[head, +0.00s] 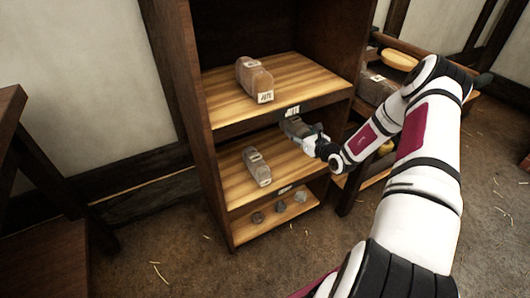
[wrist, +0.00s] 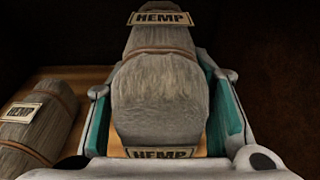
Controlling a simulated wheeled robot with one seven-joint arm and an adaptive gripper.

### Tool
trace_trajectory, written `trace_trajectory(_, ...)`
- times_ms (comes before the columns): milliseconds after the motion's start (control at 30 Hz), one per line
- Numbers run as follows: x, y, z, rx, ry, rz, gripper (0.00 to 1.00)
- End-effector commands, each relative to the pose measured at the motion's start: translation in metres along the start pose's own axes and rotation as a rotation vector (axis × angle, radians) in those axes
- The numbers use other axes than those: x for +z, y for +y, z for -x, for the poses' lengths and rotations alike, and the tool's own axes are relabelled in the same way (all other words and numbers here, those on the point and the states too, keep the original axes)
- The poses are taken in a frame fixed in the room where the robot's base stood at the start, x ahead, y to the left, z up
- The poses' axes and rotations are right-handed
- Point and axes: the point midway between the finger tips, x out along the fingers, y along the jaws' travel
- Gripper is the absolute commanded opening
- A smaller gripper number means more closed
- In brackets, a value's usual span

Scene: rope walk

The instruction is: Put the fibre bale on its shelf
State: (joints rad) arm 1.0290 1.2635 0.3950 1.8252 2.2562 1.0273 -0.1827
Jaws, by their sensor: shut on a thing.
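The fibre bale (head: 293,127) is grey, tied with a brown band, with HEMP labels at both ends in the wrist view (wrist: 160,95). My gripper (head: 308,137) is shut on it, with teal pads on both sides in the wrist view (wrist: 172,110). The bale is at the right of the middle shelf (head: 233,183), just below the upper board's edge. I cannot tell if it touches the shelf. A second grey bale (head: 256,166) lies on the left of that shelf; its HEMP label shows in the wrist view (wrist: 38,125).
A brown JUTE bale (head: 255,80) lies on the upper shelf (head: 310,78). The bottom shelf (head: 250,232) holds small grey lumps (head: 279,206). Dark side walls flank the shelves. A rack with other goods (head: 376,88) stands close on the right.

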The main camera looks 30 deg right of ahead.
Motion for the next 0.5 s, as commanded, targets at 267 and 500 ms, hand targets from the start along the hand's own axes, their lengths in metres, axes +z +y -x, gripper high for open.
trace_trajectory(267, -0.043, 0.0, -0.008, -0.001, 0.0, -0.002, 0.09)
trace_trajectory(500, -0.067, 0.0, -0.013, 0.0, -0.001, -0.001, 0.09)
